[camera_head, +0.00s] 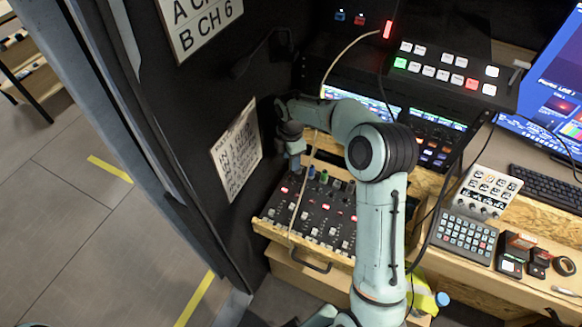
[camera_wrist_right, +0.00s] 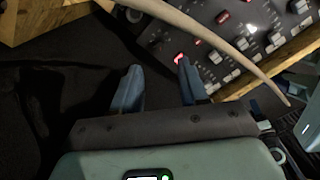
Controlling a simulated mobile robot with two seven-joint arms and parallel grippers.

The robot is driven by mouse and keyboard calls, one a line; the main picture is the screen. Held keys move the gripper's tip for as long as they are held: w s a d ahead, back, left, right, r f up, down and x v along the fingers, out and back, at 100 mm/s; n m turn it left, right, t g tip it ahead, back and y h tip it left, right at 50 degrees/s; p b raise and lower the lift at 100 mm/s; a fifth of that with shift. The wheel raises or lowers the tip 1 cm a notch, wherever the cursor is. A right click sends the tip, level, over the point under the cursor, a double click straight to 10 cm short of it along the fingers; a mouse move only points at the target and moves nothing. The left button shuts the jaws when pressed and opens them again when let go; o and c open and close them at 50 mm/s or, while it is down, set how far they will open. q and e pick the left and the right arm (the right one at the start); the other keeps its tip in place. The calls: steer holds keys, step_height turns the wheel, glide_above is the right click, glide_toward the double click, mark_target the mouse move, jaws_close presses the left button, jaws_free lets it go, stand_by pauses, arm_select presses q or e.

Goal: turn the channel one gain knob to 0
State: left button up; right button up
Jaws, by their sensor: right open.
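The dark mixer (camera_head: 312,232) lies on a wooden pull-out shelf, with rows of white and lit red buttons. A blue knob (camera_head: 311,172) and a green knob (camera_head: 324,177) stand at its back edge. I cannot tell which knob is the channel one gain. My right gripper (camera_head: 296,161) points down at the mixer's back left corner and hides part of it. In the right wrist view the gripper (camera_wrist_right: 159,88) is open with nothing between its blue fingers. The right finger is in front of the mixer (camera_wrist_right: 225,52), near a lit red button; contact is unclear. My left gripper is out of view.
A beige cable (camera_head: 303,185) hangs across the mixer, and in the right wrist view it (camera_wrist_right: 205,35) passes close by the fingers. A dark wall with a paper sign (camera_head: 237,150) stands close on the left. A video switcher (camera_head: 450,75) and a keypad (camera_head: 464,237) are on the right.

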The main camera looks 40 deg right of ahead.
step_height(320, 180, up, 4)
steer(key=shift+r, duration=0.15)
stand_by(0.6)
